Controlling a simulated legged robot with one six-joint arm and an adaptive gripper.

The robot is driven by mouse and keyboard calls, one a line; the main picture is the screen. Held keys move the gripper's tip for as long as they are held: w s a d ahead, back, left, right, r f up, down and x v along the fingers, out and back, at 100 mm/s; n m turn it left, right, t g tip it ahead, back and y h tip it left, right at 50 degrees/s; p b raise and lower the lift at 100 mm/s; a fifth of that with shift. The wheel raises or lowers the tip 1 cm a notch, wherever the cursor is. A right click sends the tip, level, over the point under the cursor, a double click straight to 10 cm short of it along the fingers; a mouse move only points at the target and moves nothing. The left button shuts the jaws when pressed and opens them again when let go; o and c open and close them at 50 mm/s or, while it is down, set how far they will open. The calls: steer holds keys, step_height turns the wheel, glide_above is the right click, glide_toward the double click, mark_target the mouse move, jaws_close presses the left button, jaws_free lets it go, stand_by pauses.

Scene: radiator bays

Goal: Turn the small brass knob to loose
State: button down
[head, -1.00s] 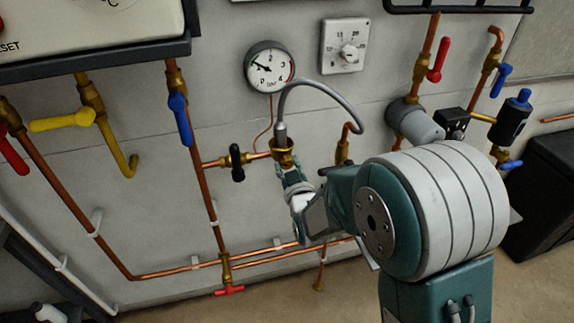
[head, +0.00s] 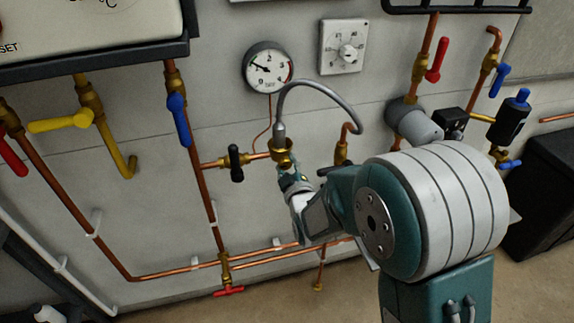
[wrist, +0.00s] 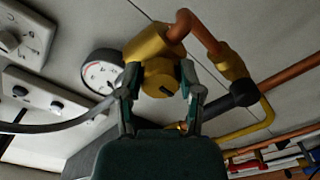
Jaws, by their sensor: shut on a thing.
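The small brass knob (wrist: 160,78) shows large in the wrist view, its round face toward the camera with a dark slot on it. The fingers of my gripper (wrist: 161,84) are shut on it, one on each side. In the head view the brass fitting (head: 282,152) sits on the copper pipe below the grey hose, and my gripper (head: 289,172) reaches it from below. The finger contact is too small to make out there. The knob's turn mark cannot be read.
A black-handled valve (head: 235,162) stands close left of the fitting. The grey flexible hose (head: 325,90) arches just above. A pressure gauge (head: 268,67) and a dial plate (head: 343,47) are on the wall above. Copper pipes (head: 213,205) run left and below.

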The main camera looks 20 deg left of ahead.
steer(key=shift+a, duration=0.1)
steer(key=shift+c, duration=1.3)
jaws_free()
steer(key=shift+a+f, duration=0.1)
steer(key=shift+s+d, duration=0.35)
steer(key=shift+s, duration=0.05)
steer(key=v, duration=1.1)
steer(key=shift+f, duration=0.1)
